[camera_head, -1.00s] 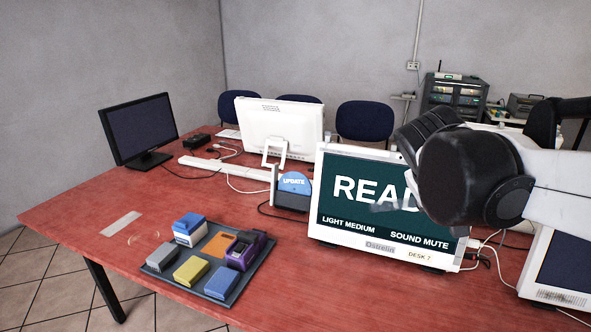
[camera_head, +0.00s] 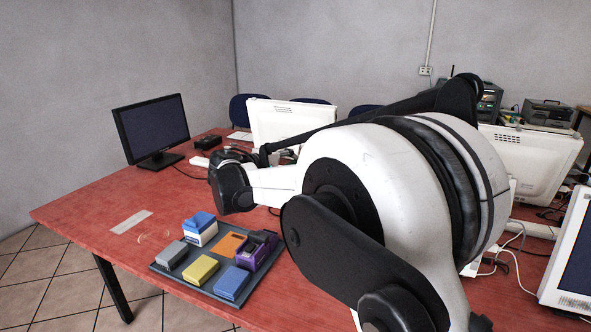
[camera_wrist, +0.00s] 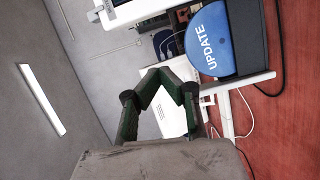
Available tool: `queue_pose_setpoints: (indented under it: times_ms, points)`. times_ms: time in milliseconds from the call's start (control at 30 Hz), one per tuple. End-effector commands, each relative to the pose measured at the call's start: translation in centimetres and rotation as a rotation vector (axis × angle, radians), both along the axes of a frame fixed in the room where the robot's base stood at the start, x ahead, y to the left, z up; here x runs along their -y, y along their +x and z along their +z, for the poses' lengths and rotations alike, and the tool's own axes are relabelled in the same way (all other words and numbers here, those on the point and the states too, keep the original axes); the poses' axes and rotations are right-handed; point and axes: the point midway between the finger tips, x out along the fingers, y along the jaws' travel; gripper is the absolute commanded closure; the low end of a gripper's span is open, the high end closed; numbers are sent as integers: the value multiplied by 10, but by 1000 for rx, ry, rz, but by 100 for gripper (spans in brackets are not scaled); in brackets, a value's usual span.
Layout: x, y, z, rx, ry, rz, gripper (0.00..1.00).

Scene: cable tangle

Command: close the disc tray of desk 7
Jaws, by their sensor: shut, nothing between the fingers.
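The blue UPDATE disc (camera_wrist: 222,38) sits in the disc tray, whose pale end plate (camera_wrist: 240,80) shows in the wrist view. The tray stands out from the desk 7 computer. In the head view now, my arm hides the tray, the disc and nearly all of the desk 7 screen. My gripper (camera_wrist: 165,76) is shut and empty, its fingertips left of the disc and the end plate in the wrist view. I cannot tell any contact with the tray.
A dark tray (camera_head: 172,276) with several coloured blocks lies at the table's front. A black monitor (camera_head: 150,130) stands at the left, and a white monitor (camera_head: 275,125) behind my wrist. White cables (camera_head: 510,245) run at the right.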

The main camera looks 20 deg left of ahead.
Motion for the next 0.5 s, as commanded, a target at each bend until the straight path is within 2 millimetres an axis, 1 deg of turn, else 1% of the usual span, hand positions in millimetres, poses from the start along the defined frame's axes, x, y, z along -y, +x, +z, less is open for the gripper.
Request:
queue_pose_setpoints:
  times_ms: [33, 100, 200, 300, 333, 400, 500]
  points:
    - [-28, -2, -11, 25, -27, 19, 100]
    - [-58, -5, -21, 61, -62, 36, 100]
    - [-94, -12, -34, 107, -105, 59, 100]
    - [-120, -20, -44, 143, -133, 75, 100]
    - [-126, -22, -47, 151, -140, 78, 100]
    - [-136, -26, -50, 166, -151, 84, 100]
    - [-142, -27, -53, 178, -161, 87, 100]
